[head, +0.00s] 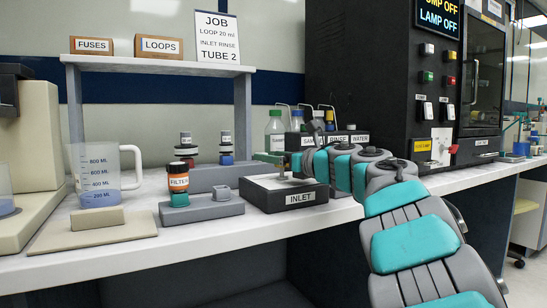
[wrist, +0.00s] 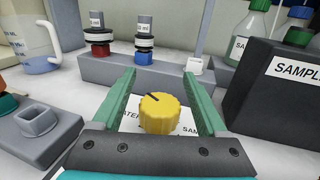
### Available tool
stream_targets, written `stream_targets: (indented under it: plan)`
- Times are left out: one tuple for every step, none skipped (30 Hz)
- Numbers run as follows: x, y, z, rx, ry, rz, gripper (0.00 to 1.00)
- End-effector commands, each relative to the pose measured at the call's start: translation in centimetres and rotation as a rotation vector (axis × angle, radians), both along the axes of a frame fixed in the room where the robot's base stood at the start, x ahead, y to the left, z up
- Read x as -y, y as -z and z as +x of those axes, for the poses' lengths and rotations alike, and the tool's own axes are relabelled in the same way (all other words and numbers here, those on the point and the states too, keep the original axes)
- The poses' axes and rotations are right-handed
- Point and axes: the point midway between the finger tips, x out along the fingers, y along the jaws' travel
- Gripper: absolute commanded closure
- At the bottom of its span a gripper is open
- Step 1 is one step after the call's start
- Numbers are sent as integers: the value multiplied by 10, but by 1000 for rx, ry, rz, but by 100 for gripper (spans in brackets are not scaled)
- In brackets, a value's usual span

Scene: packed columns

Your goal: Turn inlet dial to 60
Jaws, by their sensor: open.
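The inlet dial is a yellow ribbed knob (wrist: 160,113) with a dark pointer mark near its upper left, on a white card with partly hidden lettering. In the head view it sits on the dark box labelled INLET (head: 300,198), mostly hidden by my gripper (head: 272,160). In the wrist view my gripper (wrist: 158,76) is open, its two green fingers either side of the knob, with a gap visible on both sides. No scale numbers can be read, and whether the fingertips reach down level with the knob is unclear.
Two capped columns (wrist: 144,38) stand in a grey rack behind the dial. A dark box of bottles labelled SAMPLE (wrist: 285,85) is close on the right. A grey holder with an empty square socket (wrist: 38,121) is on the left.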

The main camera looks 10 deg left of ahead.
Motion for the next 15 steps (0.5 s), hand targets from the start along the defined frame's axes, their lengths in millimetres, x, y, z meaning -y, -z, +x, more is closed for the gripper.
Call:
stream_targets:
  plan:
    - [0,0,0,0,0,0,24]
    - [0,0,0,0,0,0,24]
    - [0,0,0,0,0,0,24]
    - [0,0,0,-1,0,1,24]
    - [0,0,0,-1,0,1,25]
    - [0,0,0,-1,0,0,30]
    - [0,0,0,-1,0,1,33]
    - [0,1,0,-1,0,0,37]
    - [0,1,0,-1,0,0,41]
    - [1,1,0,-1,0,0,44]
    - [1,1,0,-1,0,0,48]
    - [1,1,0,-1,0,0,52]
    - [1,1,0,-1,0,0,56]
    - [1,1,0,-1,0,0,59]
    - [1,1,0,-1,0,0,64]
